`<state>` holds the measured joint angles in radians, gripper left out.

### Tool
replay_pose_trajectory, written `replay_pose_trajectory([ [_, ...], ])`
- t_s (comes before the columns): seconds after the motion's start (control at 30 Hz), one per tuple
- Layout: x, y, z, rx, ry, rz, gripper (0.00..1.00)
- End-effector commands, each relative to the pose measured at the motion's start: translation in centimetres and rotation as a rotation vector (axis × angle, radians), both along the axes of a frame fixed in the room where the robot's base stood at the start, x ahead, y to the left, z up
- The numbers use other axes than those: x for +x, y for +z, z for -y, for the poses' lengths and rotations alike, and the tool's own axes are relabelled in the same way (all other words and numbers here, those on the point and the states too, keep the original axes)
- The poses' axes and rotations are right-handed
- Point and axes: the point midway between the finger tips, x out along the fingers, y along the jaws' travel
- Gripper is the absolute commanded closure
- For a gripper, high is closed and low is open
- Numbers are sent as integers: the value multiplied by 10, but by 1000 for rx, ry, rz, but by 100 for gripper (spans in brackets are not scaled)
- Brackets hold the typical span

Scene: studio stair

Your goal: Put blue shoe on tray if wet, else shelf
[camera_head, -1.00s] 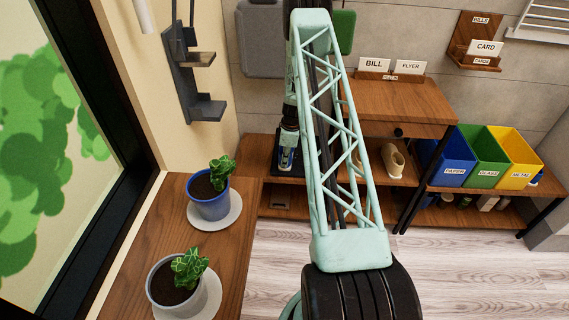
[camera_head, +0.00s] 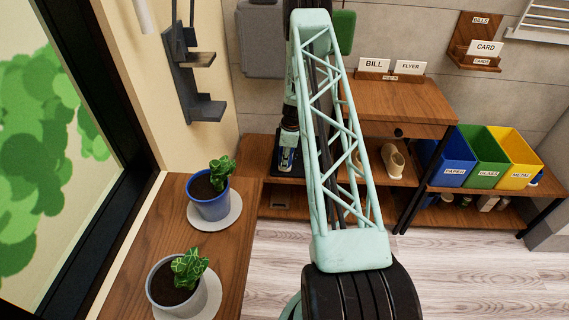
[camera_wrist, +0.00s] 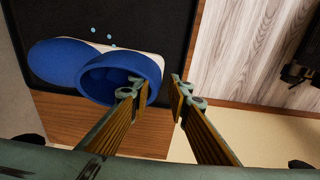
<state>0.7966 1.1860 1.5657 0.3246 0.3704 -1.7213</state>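The blue shoe (camera_wrist: 62,64), with a pale sole edge, lies over a black tray-like surface (camera_wrist: 155,18) in the wrist view. A few small light-blue drops (camera_wrist: 108,37) show beside its sole. In the head view the shoe (camera_head: 286,160) is partly hidden by my gripper. My gripper (camera_wrist: 160,90) is open at the shoe's opening. Its left finger overlaps the near rim of the opening and its right finger is outside, to the right. I cannot tell whether either finger touches the shoe.
A beige shoe (camera_head: 394,160) stands on the low wooden shelf (camera_head: 408,177) to the right. Blue, green and yellow bins (camera_head: 487,160) are farther right. Two potted plants (camera_head: 209,198) stand on the windowsill ledge. A wooden cabinet (camera_head: 395,100) stands above the shelf.

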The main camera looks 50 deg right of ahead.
Motion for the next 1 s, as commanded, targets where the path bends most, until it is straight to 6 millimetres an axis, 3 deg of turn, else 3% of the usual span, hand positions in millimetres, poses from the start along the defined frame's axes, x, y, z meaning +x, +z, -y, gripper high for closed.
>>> replay_pose_trajectory([
  [0.7,-10,93,5,-1,0,1,83],
  [1.0,-13,116,7,-1,0,1,83],
])
